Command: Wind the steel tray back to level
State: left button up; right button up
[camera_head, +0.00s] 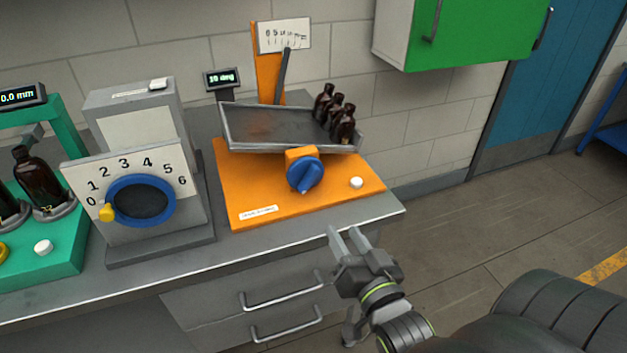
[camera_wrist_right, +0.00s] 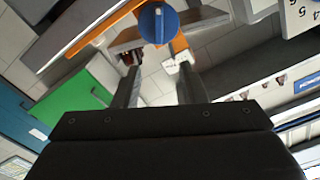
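The steel tray (camera_head: 270,125) sits tilted on an orange stand (camera_head: 245,193), its right end lower. Several amber bottles (camera_head: 337,112) stand grouped at its right end. A blue knob (camera_head: 305,174) is on the front of the stand below the tray, and it also shows in the right wrist view (camera_wrist_right: 158,23). A small display (camera_head: 222,79) behind the tray reads about 10 deg. A dark pointer (camera_head: 282,75) leans before a white scale (camera_head: 284,36). My right gripper (camera_head: 344,232) is open and empty, in front of the bench edge, apart from the knob. My left gripper is not in view.
A grey box with a numbered dial and blue ring (camera_head: 141,177) stands left of the stand. A green device (camera_head: 72,262) with amber bottles is at far left. A green wall cabinet (camera_head: 455,35) hangs at upper right. Floor at right is open.

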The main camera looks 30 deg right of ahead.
aim_at(312, 178)
jog(key=p+x, duration=0.2)
jog(key=x, duration=1.5)
jog(key=shift+d+f, duration=0.1)
jog(key=shift+d, duration=0.05)
jog(key=shift+c, duration=0.5)
